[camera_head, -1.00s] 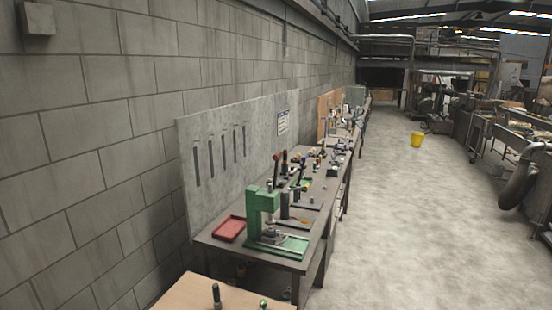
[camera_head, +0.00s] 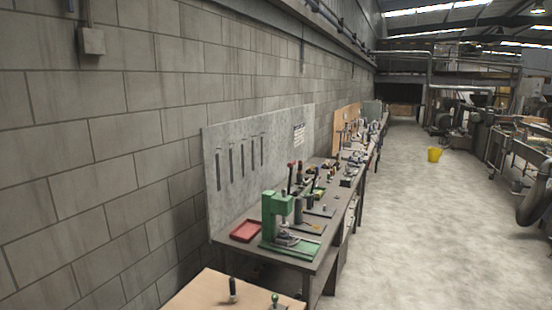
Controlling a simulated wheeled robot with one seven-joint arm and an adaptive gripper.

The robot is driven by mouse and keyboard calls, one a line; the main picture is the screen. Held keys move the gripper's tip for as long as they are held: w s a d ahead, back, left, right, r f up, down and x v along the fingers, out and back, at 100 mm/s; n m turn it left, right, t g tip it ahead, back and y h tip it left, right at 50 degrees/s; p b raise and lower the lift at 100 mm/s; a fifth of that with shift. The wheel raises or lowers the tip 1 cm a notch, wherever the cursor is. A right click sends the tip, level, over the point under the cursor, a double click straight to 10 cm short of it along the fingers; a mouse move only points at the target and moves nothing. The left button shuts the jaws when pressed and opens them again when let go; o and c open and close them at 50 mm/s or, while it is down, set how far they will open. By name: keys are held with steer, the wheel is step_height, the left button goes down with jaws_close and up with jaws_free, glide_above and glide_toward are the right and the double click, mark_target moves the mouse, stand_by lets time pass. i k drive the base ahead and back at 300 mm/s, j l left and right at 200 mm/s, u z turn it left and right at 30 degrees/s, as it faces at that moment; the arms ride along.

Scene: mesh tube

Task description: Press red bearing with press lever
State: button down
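A green press (camera_head: 270,215) stands at the near end of a long dark workbench (camera_head: 318,262) along the wall, in the middle of the head view. A dark lever with a red tip (camera_head: 291,172) rises just behind the press; I cannot tell whether it belongs to it. A small grey metal piece (camera_head: 286,239) sits at the foot of the press on its green base. I cannot make out a red bearing at this size. My gripper is not in view.
A red tray (camera_head: 246,231) lies left of the press. A light wooden table (camera_head: 215,290) with small handled items is nearest, at the bottom. A grey tool board (camera_head: 230,185) stands behind the bench. Open concrete floor (camera_head: 420,220) lies to the right, with a yellow bucket (camera_head: 434,155) farther off.

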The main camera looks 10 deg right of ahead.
mark_target(292, 163)
steer(key=u, duration=1.15)
steer(key=i+l, duration=0.25)
steer(key=l, duration=0.35)
steer(key=i+l, duration=0.25)
steer(key=l, duration=0.3)
steer(key=i+l, duration=0.25)
steer(key=l, duration=0.35)
steer(key=i+l, duration=0.25)
steer(key=l, duration=0.3)
steer(key=i+l, duration=0.25)
steer(key=l, duration=0.35)
steer(key=i+l, duration=0.3)
steer(key=l, duration=0.3)
steer(key=i+l, duration=0.25)
steer(key=l, duration=0.3)
steer(key=i+l, duration=0.25)
steer(key=l, duration=0.35)
